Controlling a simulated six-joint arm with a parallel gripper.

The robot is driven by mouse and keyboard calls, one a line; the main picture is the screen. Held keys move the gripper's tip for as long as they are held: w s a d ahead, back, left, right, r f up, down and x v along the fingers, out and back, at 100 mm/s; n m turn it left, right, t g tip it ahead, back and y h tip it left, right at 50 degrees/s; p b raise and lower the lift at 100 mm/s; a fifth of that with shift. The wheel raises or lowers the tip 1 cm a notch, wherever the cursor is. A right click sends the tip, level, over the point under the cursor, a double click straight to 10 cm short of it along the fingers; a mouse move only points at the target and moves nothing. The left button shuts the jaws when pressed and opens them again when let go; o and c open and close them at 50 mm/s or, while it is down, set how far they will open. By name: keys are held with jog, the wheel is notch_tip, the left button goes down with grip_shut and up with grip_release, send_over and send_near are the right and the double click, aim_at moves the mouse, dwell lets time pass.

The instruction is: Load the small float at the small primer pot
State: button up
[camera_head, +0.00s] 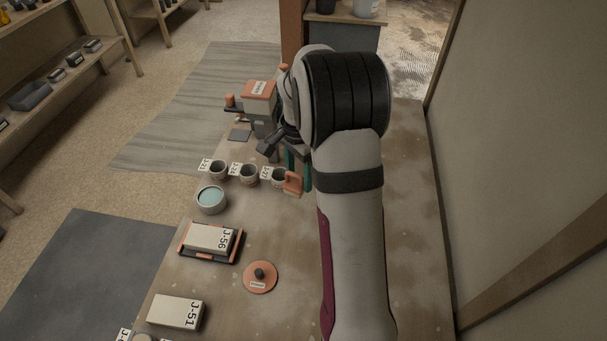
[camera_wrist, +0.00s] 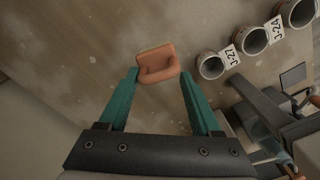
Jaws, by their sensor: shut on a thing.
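My gripper (camera_wrist: 158,72) is shut on a small orange piece that looks like the small float (camera_wrist: 157,62), held between the tips of its teal fingers. In the head view the float (camera_head: 292,182) shows beside the rightmost of three small cups, and my arm partly covers the gripper (camera_head: 298,165). A round pot (camera_head: 211,207) with pale teal contents, perhaps the small primer pot, stands left of the float. It is apart from the float. Its label cannot be read, and it is not clearly visible in the wrist view.
Three labelled cups (camera_head: 248,175) stand in a row behind the pot. An orange-rimmed tray (camera_head: 238,248) holds block J-56 (camera_head: 207,237); block J-51 (camera_head: 175,312) lies nearer. A round orange lid-like disc (camera_head: 262,287) lies on the bench (camera_head: 280,225). An orange-topped machine (camera_head: 259,92) stands behind.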

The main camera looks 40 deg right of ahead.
jog(key=w+a+f+m, duration=0.1)
jog(key=w+a+m, duration=0.7)
jog(key=w+a, duration=0.75)
jog(key=shift+s+a+f, duration=0.1)
jog(key=shift+a+f, duration=0.05)
jog(key=shift+f, duration=0.85)
jog(key=shift+s+a+f, duration=0.1)
jog(key=shift+f, duration=0.85)
jog(key=shift+s+a+f, duration=0.1)
jog(key=shift+a+f, duration=0.05)
jog(key=shift+f, duration=0.85)
jog(key=shift+f, duration=0.45)
notch_tip(320, 180, up, 7)
jog(key=shift+r, duration=0.1)
